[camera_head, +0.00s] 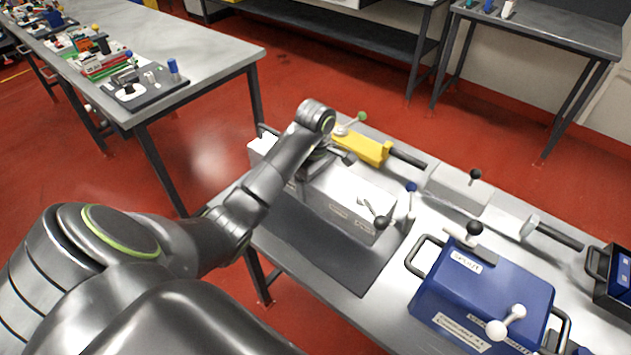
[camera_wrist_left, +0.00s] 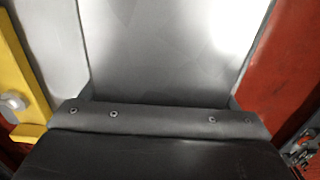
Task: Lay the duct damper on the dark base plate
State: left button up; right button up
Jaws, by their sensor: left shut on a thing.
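The duct damper looks to be the long grey sheet-metal box (camera_head: 345,195) with labels and small levers at its right end. Its smooth grey surface seems to fill the middle of the left wrist view (camera_wrist_left: 170,50). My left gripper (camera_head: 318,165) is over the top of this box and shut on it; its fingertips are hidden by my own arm. The dark base plate (camera_head: 345,272) lies on the table, its bare part showing in front of and below the box. I cannot tell whether the box touches the plate. My right gripper is not in view.
A yellow block (camera_head: 360,147) with a green-knobbed lever lies right behind the box; yellow also shows in the left wrist view (camera_wrist_left: 20,80). A blue case (camera_head: 480,295) with handles stands to the right. Grey bars and a dark bin (camera_head: 597,265) fill the far right.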

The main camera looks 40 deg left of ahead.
pick_arm(q)
jog(key=shift+f+b, duration=1.7)
jog(key=shift+f, duration=1.3)
jog(key=shift+f+b, duration=0.55)
jog(key=shift+f, duration=0.05)
jog(key=o, duration=1.5)
jog(key=shift+r, duration=0.1)
jog(key=shift+o, duration=1)
jog(key=shift+s, duration=0.1)
